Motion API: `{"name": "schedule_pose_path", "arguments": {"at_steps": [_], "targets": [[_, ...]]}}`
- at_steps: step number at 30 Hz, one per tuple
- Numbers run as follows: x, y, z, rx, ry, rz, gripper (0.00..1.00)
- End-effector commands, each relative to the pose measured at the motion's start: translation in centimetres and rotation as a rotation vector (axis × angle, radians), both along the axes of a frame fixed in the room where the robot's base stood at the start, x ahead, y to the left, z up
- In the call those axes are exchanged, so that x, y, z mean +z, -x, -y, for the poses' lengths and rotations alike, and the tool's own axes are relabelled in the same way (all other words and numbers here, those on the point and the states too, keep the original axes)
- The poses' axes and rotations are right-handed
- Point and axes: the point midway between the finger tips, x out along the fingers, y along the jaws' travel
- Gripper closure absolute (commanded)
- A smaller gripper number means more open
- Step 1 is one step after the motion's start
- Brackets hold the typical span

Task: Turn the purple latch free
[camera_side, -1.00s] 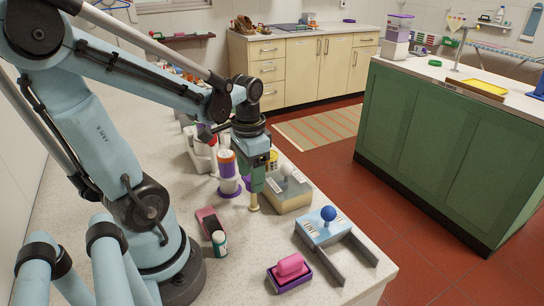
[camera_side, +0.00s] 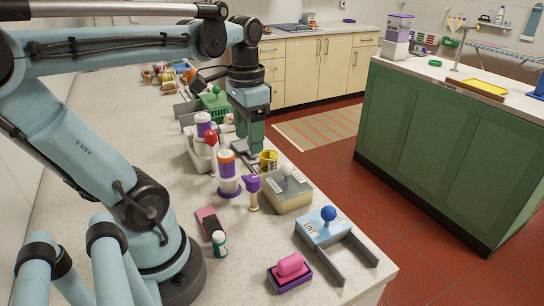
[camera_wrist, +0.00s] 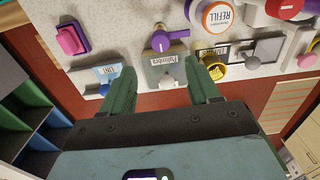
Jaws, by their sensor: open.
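The purple latch (camera_side: 251,183) sits on top of a short cream post beside the left front of a beige box (camera_side: 287,198) with a white ball on it. In the wrist view, the purple latch (camera_wrist: 160,41) shows a round hub with an arm pointing right. The labelled front of the box (camera_wrist: 164,64) is just below it there. My gripper (camera_side: 250,146) is behind and above the latch, apart from it. In the wrist view, my gripper (camera_wrist: 161,86) has its two green fingers wide apart, with nothing held between them.
A blue box with a blue ball (camera_side: 327,214) and grey rails stands at the front right. A pink block in a purple tray (camera_side: 289,270) is at the front.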

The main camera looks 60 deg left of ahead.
Motion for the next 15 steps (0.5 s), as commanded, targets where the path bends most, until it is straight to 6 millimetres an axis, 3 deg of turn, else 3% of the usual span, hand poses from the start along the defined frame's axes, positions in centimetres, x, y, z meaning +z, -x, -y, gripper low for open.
{"name": "schedule_pose_path", "arguments": {"at_steps": [6, 15], "targets": [[1.6, 0.0, 0.0, 0.000, 0.000, 0.000, 0.39], [1.8, 0.0, 0.0, 0.000, 0.000, 0.000, 0.39]]}}
